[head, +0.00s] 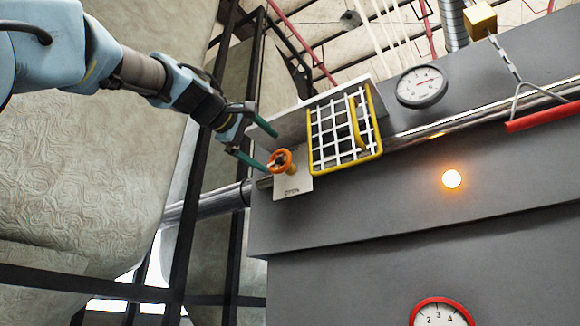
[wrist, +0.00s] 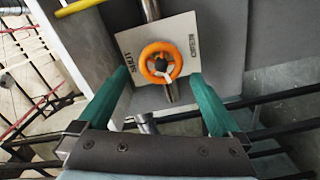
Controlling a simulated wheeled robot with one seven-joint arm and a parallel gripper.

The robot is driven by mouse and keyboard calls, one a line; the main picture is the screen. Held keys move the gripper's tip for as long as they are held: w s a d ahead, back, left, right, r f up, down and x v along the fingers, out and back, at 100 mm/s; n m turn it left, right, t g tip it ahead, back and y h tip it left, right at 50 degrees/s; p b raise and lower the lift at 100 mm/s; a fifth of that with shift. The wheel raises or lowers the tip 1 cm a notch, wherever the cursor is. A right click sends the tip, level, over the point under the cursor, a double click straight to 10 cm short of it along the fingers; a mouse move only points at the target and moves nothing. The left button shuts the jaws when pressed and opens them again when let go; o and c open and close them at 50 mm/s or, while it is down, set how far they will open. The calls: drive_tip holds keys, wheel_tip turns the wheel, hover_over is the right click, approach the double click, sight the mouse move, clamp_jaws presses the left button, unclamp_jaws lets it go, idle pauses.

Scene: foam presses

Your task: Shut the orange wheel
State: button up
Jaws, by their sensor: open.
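The orange wheel (head: 280,161) is a small round handwheel in front of a pale plate (head: 293,185) on the grey machine. In the wrist view the orange wheel (wrist: 161,63) shows a dark hub and a pale mark on its lower part. The plate (wrist: 185,27) there has a "SHUT" label on the left and another label at upper right. My gripper (head: 251,146) is open, its green fingers beside the wheel in the head view. In the wrist view my gripper (wrist: 158,85) has a finger on each side, with the wheel beyond and between them, not gripped. Contact cannot be told.
A yellow-framed white grid guard (head: 344,130) stands close right of the wheel. A gauge (head: 421,86), a lit orange lamp (head: 452,179), a red bar handle (head: 543,116) and a red-rimmed gauge (head: 441,313) are farther right. Dark frame posts (head: 190,150) stand left.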

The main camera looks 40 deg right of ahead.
sight(279, 159)
drive_tip(key=p+x, duration=0.5)
drive_tip(key=x, duration=0.3)
drive_tip(key=shift+w+d+r, duration=0.1)
drive_tip(key=shift+d, duration=0.3)
drive_tip(key=shift+w+d, duration=0.2)
drive_tip(key=shift+d, duration=0.35)
drive_tip(key=shift+c, duration=0.4)
drive_tip(key=c, duration=1)
